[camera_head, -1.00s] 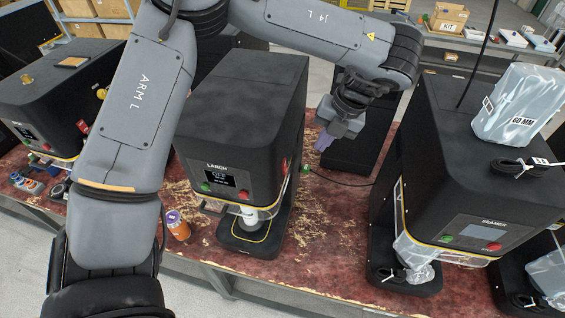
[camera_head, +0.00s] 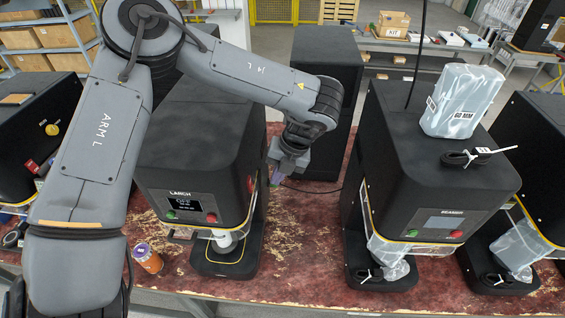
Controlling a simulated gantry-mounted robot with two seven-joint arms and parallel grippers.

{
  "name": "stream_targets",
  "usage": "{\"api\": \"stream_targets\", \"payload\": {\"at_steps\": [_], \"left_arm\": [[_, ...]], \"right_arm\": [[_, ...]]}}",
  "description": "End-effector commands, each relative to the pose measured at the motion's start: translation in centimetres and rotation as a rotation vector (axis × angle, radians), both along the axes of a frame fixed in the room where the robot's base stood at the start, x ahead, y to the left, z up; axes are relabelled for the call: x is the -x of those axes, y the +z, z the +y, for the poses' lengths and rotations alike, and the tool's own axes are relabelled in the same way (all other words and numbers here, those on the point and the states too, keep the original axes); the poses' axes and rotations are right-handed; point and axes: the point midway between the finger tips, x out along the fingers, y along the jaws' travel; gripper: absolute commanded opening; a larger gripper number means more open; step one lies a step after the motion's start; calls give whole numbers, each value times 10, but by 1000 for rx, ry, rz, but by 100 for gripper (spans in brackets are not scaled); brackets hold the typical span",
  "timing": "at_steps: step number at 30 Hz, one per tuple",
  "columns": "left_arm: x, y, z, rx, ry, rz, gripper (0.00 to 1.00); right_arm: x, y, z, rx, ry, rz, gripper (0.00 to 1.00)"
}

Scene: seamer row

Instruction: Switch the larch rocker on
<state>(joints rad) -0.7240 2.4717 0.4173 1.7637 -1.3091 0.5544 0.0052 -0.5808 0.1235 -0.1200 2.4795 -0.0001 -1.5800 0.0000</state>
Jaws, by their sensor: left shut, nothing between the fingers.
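The black machine labelled LARCH (camera_head: 190,130) stands on the red worktable. My left gripper (camera_head: 275,178) is shut and empty, with purple fingertips pointing down, just right of that side. I cannot tell whether it touches the machine. My right gripper is not in view.
A machine labelled SEAMER (camera_head: 430,185) stands to the right, with a translucent bag (camera_head: 462,100) and a black cable coil (camera_head: 462,160) on top. Another dark machine (camera_head: 325,90) stands behind my gripper. An orange can (camera_head: 147,259) sits at the front left.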

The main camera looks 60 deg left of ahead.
Motion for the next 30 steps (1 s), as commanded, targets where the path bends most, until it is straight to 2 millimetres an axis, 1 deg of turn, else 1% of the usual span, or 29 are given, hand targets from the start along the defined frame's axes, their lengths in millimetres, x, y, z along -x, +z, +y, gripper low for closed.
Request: {"api": "stream_targets", "payload": {"at_steps": [3,5,6,9,15,30], "left_arm": [[7,-20,4,3,1,5,0],[9,-29,6,3,1,4,0],[13,-26,10,3,3,0,0],[24,-28,18,4,2,-1,0],[36,-31,28,1,1,0,0],[40,-33,33,0,4,-1,0]], "right_arm": [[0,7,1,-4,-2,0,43],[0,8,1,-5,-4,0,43],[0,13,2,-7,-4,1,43],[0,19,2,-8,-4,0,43],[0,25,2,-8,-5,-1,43],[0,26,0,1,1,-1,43]]}}
